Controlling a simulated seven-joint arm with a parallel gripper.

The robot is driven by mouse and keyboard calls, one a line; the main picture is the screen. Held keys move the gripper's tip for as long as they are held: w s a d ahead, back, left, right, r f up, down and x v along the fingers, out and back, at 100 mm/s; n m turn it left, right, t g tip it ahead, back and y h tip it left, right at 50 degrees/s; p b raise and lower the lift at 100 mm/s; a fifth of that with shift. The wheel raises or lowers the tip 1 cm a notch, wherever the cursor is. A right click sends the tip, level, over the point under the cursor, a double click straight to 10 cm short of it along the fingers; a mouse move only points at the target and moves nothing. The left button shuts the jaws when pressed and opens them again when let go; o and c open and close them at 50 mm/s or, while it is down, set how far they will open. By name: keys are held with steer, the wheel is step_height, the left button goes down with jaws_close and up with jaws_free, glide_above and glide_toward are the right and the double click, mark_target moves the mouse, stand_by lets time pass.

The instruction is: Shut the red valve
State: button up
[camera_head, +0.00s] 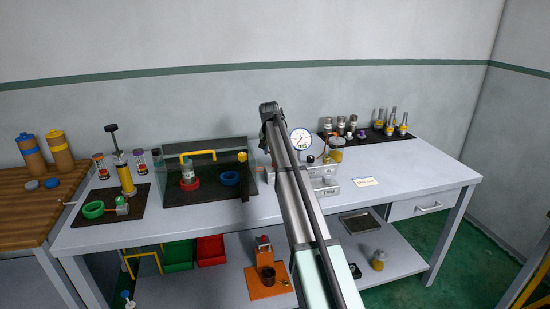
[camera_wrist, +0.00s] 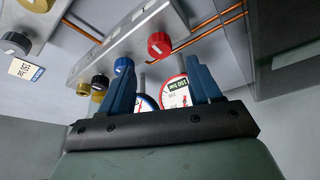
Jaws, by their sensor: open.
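The red valve knob (camera_wrist: 159,45) sits on a pale metal manifold (camera_wrist: 120,45) in the wrist view. A blue knob (camera_wrist: 123,65), a black knob (camera_wrist: 100,82) and a yellow knob (camera_wrist: 83,89) are in a row beside it. My gripper (camera_wrist: 160,65) is open and empty. Its two blue fingers stand apart, and the red knob shows beyond their tips, roughly between them, not gripped. Two round gauges (camera_wrist: 173,92) show between the fingers. In the head view my arm hides the gripper and the red knob; one gauge (camera_head: 301,139) shows beside the arm.
A glass-sided box (camera_head: 245,212) with red and blue rings stands left of my arm on the grey bench (camera_head: 420,178). A dark mat (camera_head: 370,133) with several fittings lies at the back right. Copper pipes (camera_wrist: 200,33) run near the manifold. The bench's right front is clear.

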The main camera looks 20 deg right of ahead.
steer(key=v, duration=0.7)
steer(key=shift+r, duration=0.2)
